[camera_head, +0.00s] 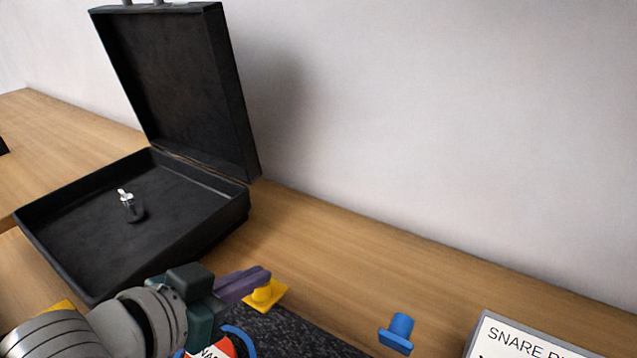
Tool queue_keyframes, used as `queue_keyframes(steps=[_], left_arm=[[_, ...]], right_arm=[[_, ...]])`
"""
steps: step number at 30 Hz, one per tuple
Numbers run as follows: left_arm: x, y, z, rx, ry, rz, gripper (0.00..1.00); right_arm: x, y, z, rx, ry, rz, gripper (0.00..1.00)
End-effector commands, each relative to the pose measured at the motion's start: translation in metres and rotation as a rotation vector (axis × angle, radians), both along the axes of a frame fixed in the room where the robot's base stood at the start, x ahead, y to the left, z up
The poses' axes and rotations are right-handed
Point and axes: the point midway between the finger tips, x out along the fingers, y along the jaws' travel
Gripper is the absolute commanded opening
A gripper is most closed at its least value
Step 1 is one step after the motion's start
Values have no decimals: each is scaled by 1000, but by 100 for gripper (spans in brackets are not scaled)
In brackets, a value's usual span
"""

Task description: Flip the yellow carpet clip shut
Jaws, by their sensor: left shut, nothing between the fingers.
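A yellow clip (274,296) sits at the back edge of a dark speckled carpet pad (285,335), low in the head view. My left gripper (262,275) has purple fingers, shut and empty. In the picture its fingertips overlap the upper part of the yellow clip and hide some of it; I cannot tell whether they touch. Another yellow piece (60,308) shows partly behind my left arm. My right gripper is out of view.
An open black case (215,225) stands at the left, its lid upright, with a small metal object (130,203) inside. A blue clip (398,332) and a white sign (520,343) are at right. Bare wooden table (330,255) lies behind the pad, before the wall.

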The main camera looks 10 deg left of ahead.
Motion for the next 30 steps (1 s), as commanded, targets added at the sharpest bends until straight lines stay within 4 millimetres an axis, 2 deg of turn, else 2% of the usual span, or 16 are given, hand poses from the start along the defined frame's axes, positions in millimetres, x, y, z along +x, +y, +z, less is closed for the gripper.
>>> queue_keyframes(steps=[8,19,30], left_arm=[[1,0,-2,1,4,0,0],[13,-6,-6,2,6,-1,0],[14,-6,-2,1,6,0,0]], right_arm=[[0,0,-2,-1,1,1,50],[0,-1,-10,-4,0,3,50],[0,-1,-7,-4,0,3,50]])
